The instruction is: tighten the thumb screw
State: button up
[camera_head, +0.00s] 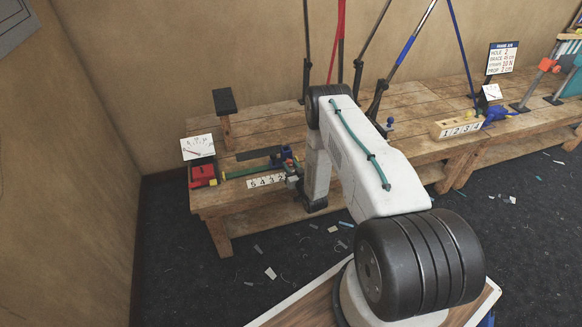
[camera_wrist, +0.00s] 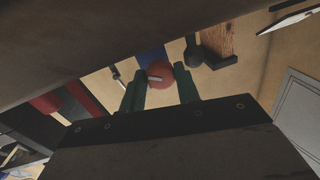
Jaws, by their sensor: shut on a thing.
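The thumb screw has a round red knob (camera_wrist: 161,74) with a pale bar across its face, seen in the wrist view. My gripper (camera_wrist: 160,87) has its two dark green fingers on either side of the knob, shut on it. A blue part (camera_wrist: 151,55) shows just behind the knob. In the head view, my gripper (camera_head: 293,178) is at the front edge of the left bench, by a small blue fixture (camera_head: 286,152). The screw's shank is hidden, and the knob is too small to make out clearly there.
A green bar (camera_head: 245,171) and a number strip (camera_head: 266,182) lie beside the fixture. A red block (camera_head: 203,173) and a dial card (camera_head: 198,147) stand at the bench's left end. A dark-topped wooden post (camera_head: 224,103) rises behind. Several poles lean at the back.

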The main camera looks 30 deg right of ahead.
jog(key=m, duration=0.4)
jog(key=shift+a+t, duration=0.1)
jog(key=shift+t, duration=0.2)
jog(key=o, duration=0.9)
jog(key=shift+o, duration=0.2)
jog(key=shift+s, duration=0.1)
jog(key=s+a, duration=0.1)
jog(key=s, duration=0.6)
jog(key=shift+s+f, duration=0.25)
jog(key=shift+a, duration=0.1)
